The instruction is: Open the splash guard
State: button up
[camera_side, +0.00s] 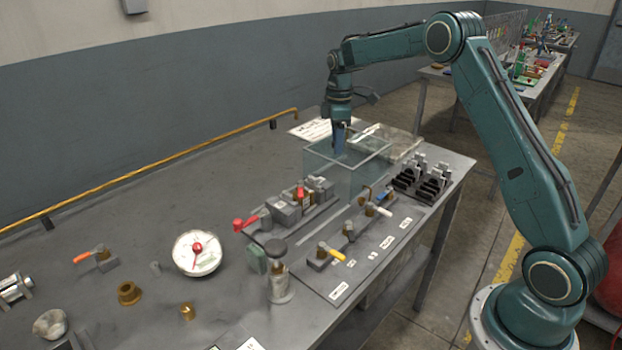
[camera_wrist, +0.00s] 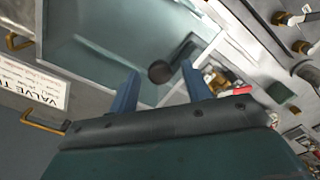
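The splash guard (camera_side: 362,181) is a clear, box-shaped cover on the bench, near its far right part. In the wrist view its clear panel and pale edges (camera_wrist: 88,52) fill the upper middle. A dark round knob (camera_wrist: 159,72) shows between my fingertips in the wrist view; I cannot tell whether they touch it. My gripper (camera_side: 340,152) points down at the guard, its blue fingers overlapping the guard's top in the side view. In the wrist view the two fingers of my gripper (camera_wrist: 160,68) stand apart, with no object clearly clamped.
A plate with valves and coloured handles (camera_side: 330,252) lies in front of the guard. A black rack of metal fittings (camera_side: 422,180) stands to its right. A white-faced gauge (camera_side: 197,253) is at left. A printed sheet (camera_wrist: 30,82) and brass handles (camera_wrist: 45,122) lie nearby.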

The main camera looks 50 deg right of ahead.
jog(key=shift+r, duration=0.1)
notch_tip(320, 180, up, 14)
dwell(0.9)
dwell(0.3)
jog(key=s+a+r+m+t, duration=0.1)
jog(key=s+a+r+m, duration=0.1)
jog(key=s+a+r, duration=0.35)
jog(key=s+a+r+m+t, duration=0.25)
jog(key=s+a, duration=0.35)
jog(key=s, duration=0.5)
jog(key=s+a+f+m, duration=0.1)
jog(key=s+a+f, duration=0.1)
jog(key=s, duration=0.4)
jog(key=s+a+f+m+t, duration=0.1)
jog(key=s+a+f+m, duration=0.1)
jog(key=s, duration=0.5)
jog(key=s+a+f+m+t, duration=0.1)
jog(key=s+a+f, duration=0.1)
jog(key=s+f, duration=0.2)
jog(key=s, duration=0.2)
jog(key=shift+s+f, duration=0.3)
jog(key=shift+f, duration=0.05)
